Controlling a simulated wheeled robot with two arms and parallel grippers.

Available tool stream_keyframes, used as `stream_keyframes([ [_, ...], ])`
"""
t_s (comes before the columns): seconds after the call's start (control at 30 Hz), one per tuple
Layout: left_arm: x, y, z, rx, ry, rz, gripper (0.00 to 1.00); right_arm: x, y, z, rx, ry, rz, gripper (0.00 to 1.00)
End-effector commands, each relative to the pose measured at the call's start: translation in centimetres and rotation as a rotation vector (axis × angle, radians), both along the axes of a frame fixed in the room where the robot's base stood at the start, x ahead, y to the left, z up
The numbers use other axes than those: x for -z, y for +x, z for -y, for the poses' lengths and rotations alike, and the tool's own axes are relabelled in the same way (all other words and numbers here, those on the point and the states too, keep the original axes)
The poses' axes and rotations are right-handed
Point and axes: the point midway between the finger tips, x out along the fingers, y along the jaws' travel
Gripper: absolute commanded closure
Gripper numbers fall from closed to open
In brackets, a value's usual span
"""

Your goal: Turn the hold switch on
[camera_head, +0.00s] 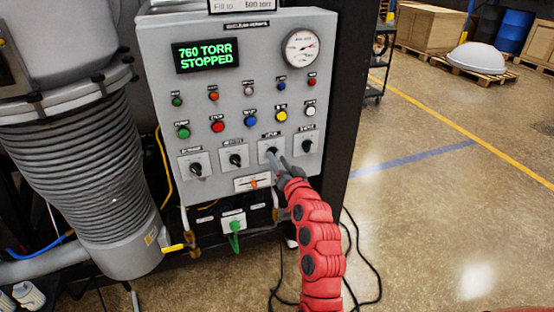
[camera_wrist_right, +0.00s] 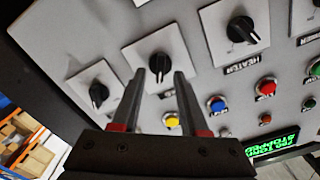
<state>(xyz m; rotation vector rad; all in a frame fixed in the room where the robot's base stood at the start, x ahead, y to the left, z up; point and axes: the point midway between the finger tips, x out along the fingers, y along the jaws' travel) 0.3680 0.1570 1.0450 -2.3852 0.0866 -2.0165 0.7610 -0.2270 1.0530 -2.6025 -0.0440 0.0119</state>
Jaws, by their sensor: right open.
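The grey control panel (camera_head: 245,70) carries a row of black rotary switches low on its face. My right gripper (camera_head: 279,163) is open at the third switch from the left (camera_head: 270,150); that switch's label is too small to read. In the right wrist view the same knob (camera_wrist_right: 160,66) shows between the tips of my open right gripper (camera_wrist_right: 158,76), with no visible grip on it. I cannot tell if the fingers touch it. The heater switch (camera_wrist_right: 241,30) and the rightmost switch (camera_wrist_right: 98,93) flank it. My left gripper is out of view.
The green display (camera_head: 207,54) reads 760 TORR STOPPED. A round gauge (camera_head: 300,47) and coloured buttons and lights sit above the switches. A ribbed grey hose (camera_head: 80,160) stands left of the panel. An orange-handled slider (camera_head: 253,184) is just below.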

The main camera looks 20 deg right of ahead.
Motion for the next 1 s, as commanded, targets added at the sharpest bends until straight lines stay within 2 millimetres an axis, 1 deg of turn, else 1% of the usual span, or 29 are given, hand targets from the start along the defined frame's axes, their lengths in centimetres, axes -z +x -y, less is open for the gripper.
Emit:
stream_keyframes([
  [0.03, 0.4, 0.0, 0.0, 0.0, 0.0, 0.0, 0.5, 0.3, -0.8, 0.0, 0.001, 0.0, 0.002, 0.56],
  [0.17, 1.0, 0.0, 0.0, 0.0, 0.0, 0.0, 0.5, 0.4, -3.2, 0.1, 0.001, 0.001, 0.0, 0.56],
  [0.5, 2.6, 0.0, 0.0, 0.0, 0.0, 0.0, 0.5, 0.4, -10.2, 0.4, 0.002, 0.001, 0.0, 0.56],
  [0.57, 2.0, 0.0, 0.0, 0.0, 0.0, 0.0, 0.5, 0.0, -11.7, 0.5, 0.002, 0.001, -0.003, 0.56],
  [0.63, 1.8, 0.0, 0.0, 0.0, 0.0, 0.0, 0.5, 0.1, -13.3, 0.5, 0.002, 0.0, -0.005, 0.56],
  [0.67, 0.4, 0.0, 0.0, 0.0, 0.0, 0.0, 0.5, -0.6, -13.5, 0.5, 0.001, -0.002, -0.009, 0.56],
  [0.7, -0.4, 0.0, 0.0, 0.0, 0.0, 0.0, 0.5, -0.7, -13.8, 0.6, 0.002, -0.003, -0.008, 0.56],
  [0.73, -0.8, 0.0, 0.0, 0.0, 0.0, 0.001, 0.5, -0.7, -14.0, 0.6, 0.003, -0.004, -0.006, 0.56],
  [0.9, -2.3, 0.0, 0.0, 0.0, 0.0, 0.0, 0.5, -0.3, -15.2, 0.6, 0.001, -0.002, -0.005, 0.56],
  [1.0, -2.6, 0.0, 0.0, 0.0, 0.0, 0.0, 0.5, -0.2, -15.6, 0.5, 0.0, -0.001, -0.004, 0.56],
])
